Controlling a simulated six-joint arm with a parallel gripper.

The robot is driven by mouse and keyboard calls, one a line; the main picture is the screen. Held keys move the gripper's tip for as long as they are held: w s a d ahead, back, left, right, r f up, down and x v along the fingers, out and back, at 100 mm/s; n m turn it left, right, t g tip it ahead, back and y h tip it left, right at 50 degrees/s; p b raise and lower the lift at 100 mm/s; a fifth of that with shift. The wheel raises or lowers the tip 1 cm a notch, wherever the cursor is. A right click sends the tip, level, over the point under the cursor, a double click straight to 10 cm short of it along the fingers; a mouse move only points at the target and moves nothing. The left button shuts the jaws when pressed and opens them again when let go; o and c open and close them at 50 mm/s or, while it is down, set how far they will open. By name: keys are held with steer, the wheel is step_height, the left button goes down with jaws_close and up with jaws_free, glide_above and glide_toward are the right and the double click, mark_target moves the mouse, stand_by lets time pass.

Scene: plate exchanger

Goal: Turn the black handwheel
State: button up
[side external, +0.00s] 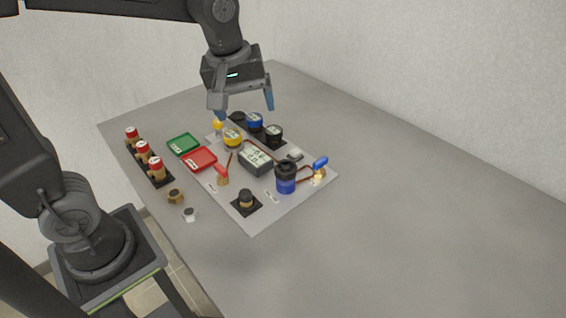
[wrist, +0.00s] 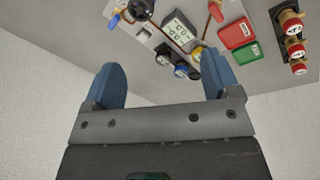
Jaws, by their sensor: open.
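The black handwheel (side external: 274,132) is a small round black piece with a pale marking on top, at the back right of the light panel. It sits right of a blue handwheel (side external: 254,122) and a yellow handwheel (side external: 232,137). In the wrist view the black handwheel (wrist: 163,51) shows beyond the fingers, left of the yellow one. My gripper (side external: 245,109) is open and empty, fingers pointing down, above the back of the panel. Its blue fingertips (wrist: 164,70) are wide apart in the wrist view. The gripper appears apart from the handwheels.
On the panel (side external: 300,204) stand a grey display box (side external: 256,160), a blue-black cylinder (side external: 286,178), a red-handled valve (side external: 221,175) and a blue-handled valve (side external: 319,166). Green (side external: 183,144) and red (side external: 199,159) trays and red-capped pieces (side external: 143,149) lie left. The table's right is clear.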

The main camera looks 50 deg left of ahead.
mark_target(285, 166)
steer(key=w+d+f+n+g, duration=0.1)
steer(key=w+f+n+g, duration=0.1)
steer(key=w+f+n, duration=0.5)
steer(key=shift+n, duration=0.4)
steer(key=f, duration=0.4)
steer(key=w+f, duration=0.1)
steer(key=f, duration=0.7)
steer(key=shift+w+d, duration=0.1)
steer(key=shift+w, duration=0.2)
steer(key=shift+r, duration=0.1)
steer(key=shift+c, duration=0.4)
steer(key=c, duration=0.8)
steer(key=shift+c, duration=0.2)
